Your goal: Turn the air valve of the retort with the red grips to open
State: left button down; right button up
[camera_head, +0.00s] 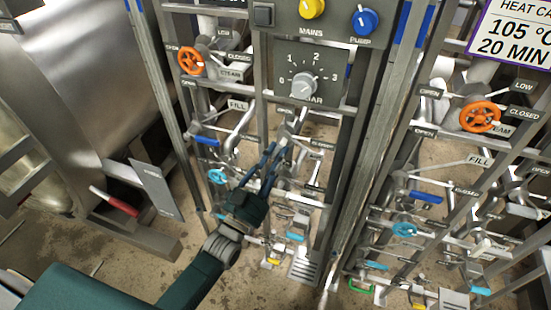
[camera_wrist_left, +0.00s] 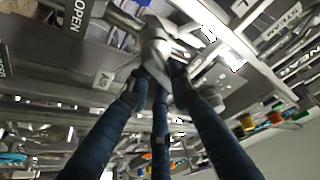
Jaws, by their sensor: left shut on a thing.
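The retort with a red grip (camera_head: 115,203) stands at the left in the head view, beside the left valve frame. My left gripper (camera_head: 273,158) reaches into that frame below the bar dial. In the left wrist view my left gripper (camera_wrist_left: 156,80) is shut on a pale metal air valve handle (camera_wrist_left: 154,42). My right gripper does not show.
An orange handwheel (camera_head: 191,61) and a light blue handwheel (camera_head: 217,176) sit left of my gripper. A panel with a bar dial (camera_head: 304,85) hangs above it. A similar valve frame with an orange handwheel (camera_head: 480,116) stands at the right. Pipes crowd the space.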

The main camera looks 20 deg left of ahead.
pick_arm(q)
jog(key=n+y, duration=0.2)
jog(key=n, duration=0.1)
jog(key=n+t+y, duration=0.1)
jog(key=n+y, duration=0.1)
jog(key=n, duration=0.2)
jog(key=shift+d+n, duration=0.15)
jog(key=shift+n, duration=0.45)
jog(key=c, duration=1.5)
grip_release()
jog(key=shift+c, duration=0.2)
jog(key=v, duration=1.2)
jog(key=shift+d, duration=0.1)
